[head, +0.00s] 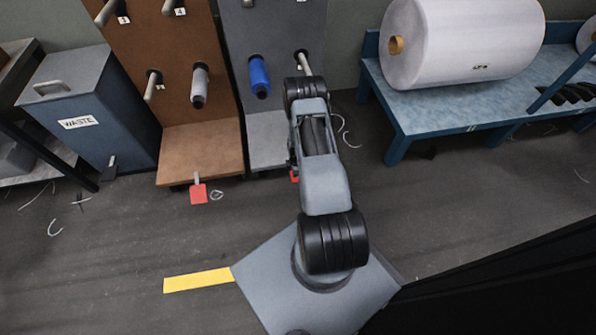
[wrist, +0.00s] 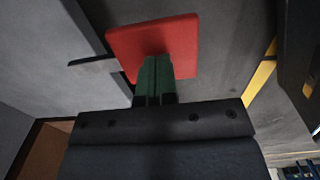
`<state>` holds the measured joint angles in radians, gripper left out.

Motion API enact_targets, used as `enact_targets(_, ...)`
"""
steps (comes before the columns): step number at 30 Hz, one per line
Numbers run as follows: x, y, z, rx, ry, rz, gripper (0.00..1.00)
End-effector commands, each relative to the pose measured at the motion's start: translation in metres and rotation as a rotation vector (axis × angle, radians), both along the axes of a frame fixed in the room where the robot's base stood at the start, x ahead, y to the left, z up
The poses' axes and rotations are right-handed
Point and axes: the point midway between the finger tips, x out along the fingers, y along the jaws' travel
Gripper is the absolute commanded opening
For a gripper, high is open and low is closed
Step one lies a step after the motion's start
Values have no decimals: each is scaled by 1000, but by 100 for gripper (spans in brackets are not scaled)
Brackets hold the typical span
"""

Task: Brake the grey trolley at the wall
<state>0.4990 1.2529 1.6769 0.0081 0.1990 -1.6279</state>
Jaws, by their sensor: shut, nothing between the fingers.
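The grey trolley (head: 262,126) stands at the wall, right of the brown trolley. Its upright panel carries a blue spool. A small part of its red brake pedal (head: 294,176) shows beside my arm in the head view; the rest is hidden. In the wrist view the red pedal (wrist: 183,36) lies just beyond my gripper (wrist: 155,62). The green fingertips are together with nothing between them, and they overlap the pedal's near part. I cannot tell whether they touch it. My arm hides the gripper in the head view.
The brown trolley (head: 200,148) has its own red pedal (head: 198,194) out over the floor. A blue waste bin (head: 90,110) stands at left. A blue bench (head: 450,105) with a big white roll is at right. Floor in front is mostly clear, with a yellow strip (head: 198,281).

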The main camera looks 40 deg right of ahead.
Motion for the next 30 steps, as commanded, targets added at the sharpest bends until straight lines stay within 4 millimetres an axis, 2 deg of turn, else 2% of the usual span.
enact_targets(7,-1,1,-5,0,1,0,0)
enact_targets(16,-3,3,-44,1,4,2,0)
enact_targets(30,-4,2,-38,0,1,0,0)
